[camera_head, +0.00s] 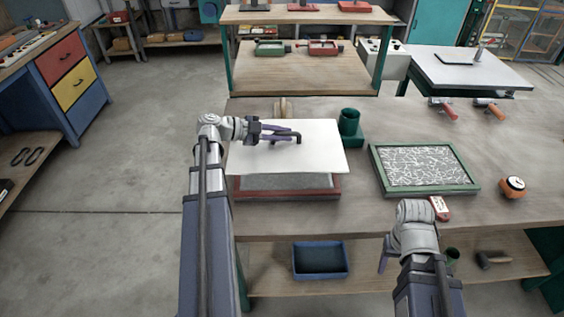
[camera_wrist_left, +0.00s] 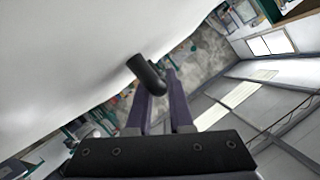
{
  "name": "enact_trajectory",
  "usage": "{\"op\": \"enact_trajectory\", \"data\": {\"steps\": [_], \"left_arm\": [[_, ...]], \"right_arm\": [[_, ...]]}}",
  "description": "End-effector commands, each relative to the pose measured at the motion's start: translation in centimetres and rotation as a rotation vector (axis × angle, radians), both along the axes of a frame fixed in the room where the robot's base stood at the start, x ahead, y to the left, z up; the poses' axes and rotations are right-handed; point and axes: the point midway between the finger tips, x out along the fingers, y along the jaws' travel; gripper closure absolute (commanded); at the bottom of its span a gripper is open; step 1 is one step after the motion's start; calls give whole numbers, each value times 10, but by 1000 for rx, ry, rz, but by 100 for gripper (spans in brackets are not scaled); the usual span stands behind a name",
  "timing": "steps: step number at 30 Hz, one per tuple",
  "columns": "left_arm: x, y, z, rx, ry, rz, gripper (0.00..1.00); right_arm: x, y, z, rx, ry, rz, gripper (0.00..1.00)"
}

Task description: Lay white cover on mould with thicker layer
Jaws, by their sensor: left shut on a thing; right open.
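The white cover (camera_head: 290,155) is a flat panel with a dark handle (camera_wrist_left: 146,74). My left gripper (camera_head: 285,136) is shut on this handle. The cover hangs over the red-framed mould (camera_head: 290,193) and hides most of it; a grey speckled strip and the front red rim show below. I cannot tell if they touch. The green-framed mould (camera_head: 425,167) lies uncovered to the right, with white strands over grey. The red mould's layer is too hidden for comparing thickness. My right gripper (camera_head: 388,255) is low at the table's front edge, open and partly hidden, apart from both moulds.
A dark green cup (camera_head: 349,122) stands just right of the cover. An orange and black round tool (camera_head: 512,187) and a red item (camera_head: 439,208) lie near the green mould. A blue bin (camera_head: 320,261) sits on the lower shelf. The table behind the green mould is mostly clear.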

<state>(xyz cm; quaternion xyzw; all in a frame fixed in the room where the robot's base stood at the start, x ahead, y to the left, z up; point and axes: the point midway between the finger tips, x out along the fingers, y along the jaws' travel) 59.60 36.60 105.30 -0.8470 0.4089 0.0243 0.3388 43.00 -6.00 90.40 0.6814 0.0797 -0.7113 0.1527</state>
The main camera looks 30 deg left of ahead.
Motion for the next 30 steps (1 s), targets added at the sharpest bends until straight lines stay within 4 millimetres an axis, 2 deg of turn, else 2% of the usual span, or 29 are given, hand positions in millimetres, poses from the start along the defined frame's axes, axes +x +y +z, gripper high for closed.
{"op": "enact_trajectory", "data": {"steps": [1,7,11,19,30], "left_arm": [[-1,-2,11,-2,0,1,100],[-1,-2,2,-2,-1,1,100],[-1,-2,-12,-2,-1,1,100],[-1,-1,-52,-2,-1,1,100],[-1,-1,-63,-2,-1,1,100]], "right_arm": [[0,0,10,0,0,0,41],[0,0,2,0,0,0,41],[0,0,-12,0,0,0,41],[0,0,-53,0,0,0,41],[0,0,-64,0,0,0,41]]}}
